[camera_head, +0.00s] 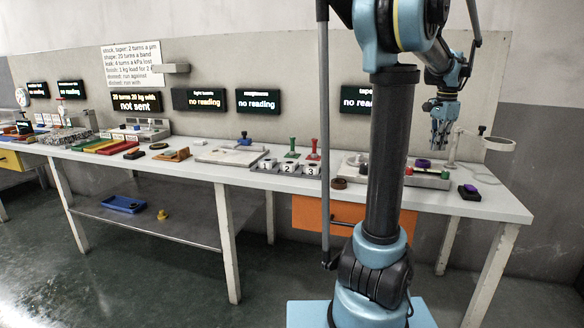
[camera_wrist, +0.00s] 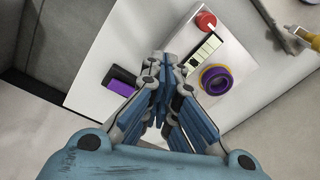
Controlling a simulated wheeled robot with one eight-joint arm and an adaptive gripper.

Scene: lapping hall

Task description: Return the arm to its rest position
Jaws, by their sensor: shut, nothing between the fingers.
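My gripper (camera_head: 439,132) hangs pointing down above the right end of the long bench (camera_head: 490,203). My blue and black arm is raised and bent, with its column in front of the bench. In the wrist view my gripper (camera_wrist: 160,82) has its fingers together and holds nothing. My gripper is apart from all of these.
A stand with a ring (camera_head: 497,142) rises at the bench's right end, close to my gripper. Green and red handled pieces (camera_head: 313,150) and a numbered rack (camera_head: 287,168) stand mid-bench. An orange drawer (camera_head: 330,213) hangs below. Dark displays (camera_head: 258,101) line the back wall.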

